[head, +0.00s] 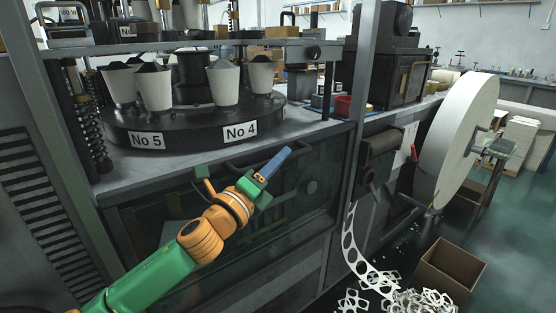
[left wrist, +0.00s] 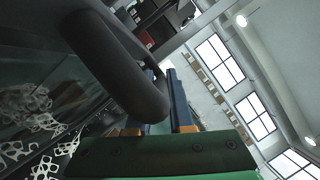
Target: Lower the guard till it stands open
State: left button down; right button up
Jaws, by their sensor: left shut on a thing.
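The guard (head: 316,190) is a dark see-through panel in a dark frame. In the head view it hangs low across the machine's front, below the level of the round table with the cups. My left gripper (head: 276,162), with blue fingers, is at the guard's upper edge. In the left wrist view the thick dark handle bar (left wrist: 125,62) runs to my left gripper's fingers (left wrist: 168,100), which are shut on it. The fingers hide part of the handle in the head view. My right gripper is not in view.
A round black table (head: 190,130) carries several pale cups (head: 155,88), open to the front above the guard. A grey post (head: 357,100) stands right of the guard. A paper reel (head: 458,140), a cardboard box (head: 447,270) and paper scraps (head: 420,301) lie further right.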

pick_arm(q)
jog(key=c, duration=0.8)
grip_release()
jog(key=shift+d, duration=0.1)
jog(key=v, duration=0.7)
jog(key=shift+b, duration=0.3)
